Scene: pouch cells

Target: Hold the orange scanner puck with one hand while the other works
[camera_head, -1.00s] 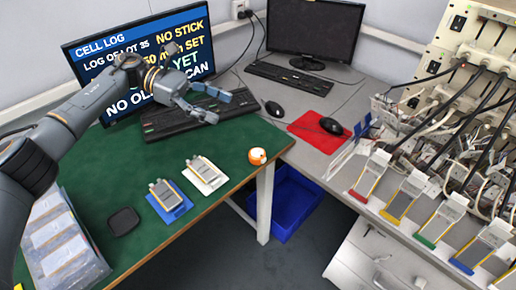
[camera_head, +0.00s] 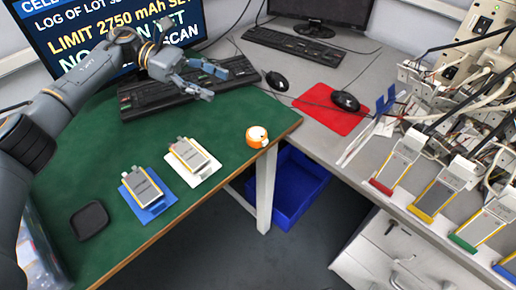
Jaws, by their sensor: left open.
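The orange scanner puck (camera_head: 257,137), with a white top, sits on the green mat (camera_head: 205,228) near its right front corner. My left gripper (camera_head: 209,82) is open and empty above the keyboard (camera_head: 140,98), up and left of the puck and apart from it. One pouch cell lies on a blue card (camera_head: 157,209) and another on a white card (camera_head: 207,170), both left of the puck. My right gripper is not in view.
A black square pad (camera_head: 89,221) lies at the mat's left. A monitor (camera_head: 80,38) stands behind. Right are a mouse (camera_head: 277,81), a red mouse mat (camera_head: 322,117) and a rack with several cells. A blue bin (camera_head: 300,186) is below.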

